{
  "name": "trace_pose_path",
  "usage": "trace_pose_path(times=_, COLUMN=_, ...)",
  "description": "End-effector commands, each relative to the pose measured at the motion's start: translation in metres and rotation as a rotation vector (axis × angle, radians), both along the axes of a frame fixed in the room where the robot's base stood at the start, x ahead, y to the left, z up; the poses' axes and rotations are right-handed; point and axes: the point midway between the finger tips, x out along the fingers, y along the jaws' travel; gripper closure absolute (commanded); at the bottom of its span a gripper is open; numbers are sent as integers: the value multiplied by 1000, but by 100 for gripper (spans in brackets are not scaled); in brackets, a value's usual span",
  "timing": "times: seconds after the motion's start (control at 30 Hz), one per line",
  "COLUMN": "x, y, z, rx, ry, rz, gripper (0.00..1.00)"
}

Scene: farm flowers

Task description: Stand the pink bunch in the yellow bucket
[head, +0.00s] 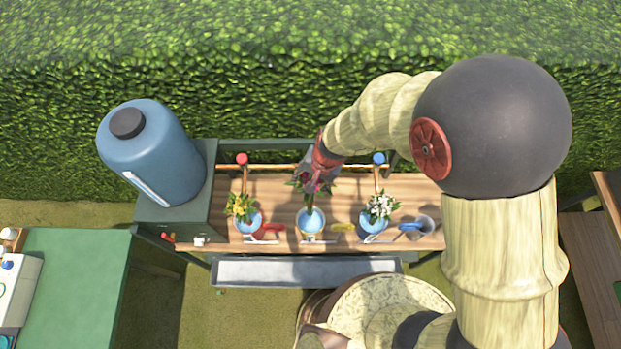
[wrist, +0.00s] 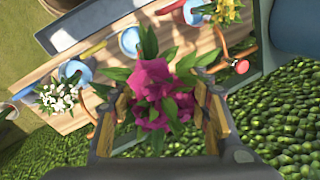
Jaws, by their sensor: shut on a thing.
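The pink bunch (wrist: 155,88), magenta blooms with green leaves, sits between the two fingers of my gripper (wrist: 163,100) in the wrist view. My gripper (head: 315,178) is shut on it. In the head view the bunch (head: 310,187) hangs with its stems downward over the middle bucket, the yellow bucket (head: 311,238), which has blue water inside. The lower stems overlap the bucket's back edge. I cannot tell whether they are inside it or above it. In the wrist view the water of this bucket (wrist: 130,40) shows just beyond the leaves.
A bucket with yellow flowers (head: 242,206) stands to the left, and one with white flowers (head: 381,206) to the right. A blue tank (head: 155,155) stands left. A copper rail (head: 275,167) runs behind.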

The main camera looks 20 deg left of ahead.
Motion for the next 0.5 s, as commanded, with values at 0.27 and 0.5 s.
trace_pose_path(times=0.27, x=0, y=0, z=-22, rx=0, ry=-1, rz=-1, gripper=100)
trace_pose_path(times=0.5, x=1, y=0, z=-39, rx=0, ry=-1, rz=1, gripper=100)
